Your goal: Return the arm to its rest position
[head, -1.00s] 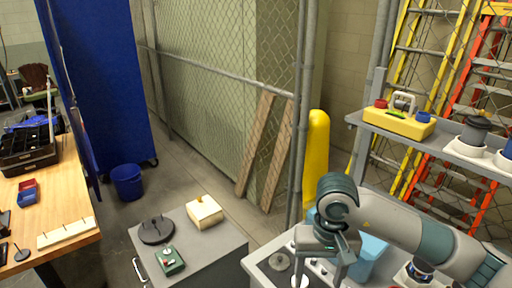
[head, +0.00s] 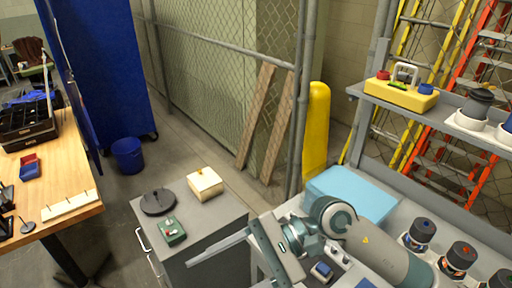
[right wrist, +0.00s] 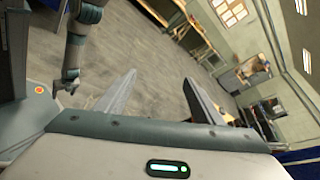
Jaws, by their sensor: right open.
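My right arm comes in from the right in the head view. Its gripper (head: 226,264) is over the gap between the grey cabinet and the grey bench, with a finger reaching left across the cabinet's front. In the right wrist view the two fingers (right wrist: 160,88) stand wide apart with nothing between them, only floor behind. My left gripper does not show in the head view. A jointed arm part, likely of my left arm, shows at the upper left of the right wrist view.
The grey cabinet (head: 212,228) bears a black disc (head: 158,202), a green box (head: 172,232) and a cream box (head: 204,184). The bench behind my arm holds a light blue box (head: 352,192) and several dark-capped jars.

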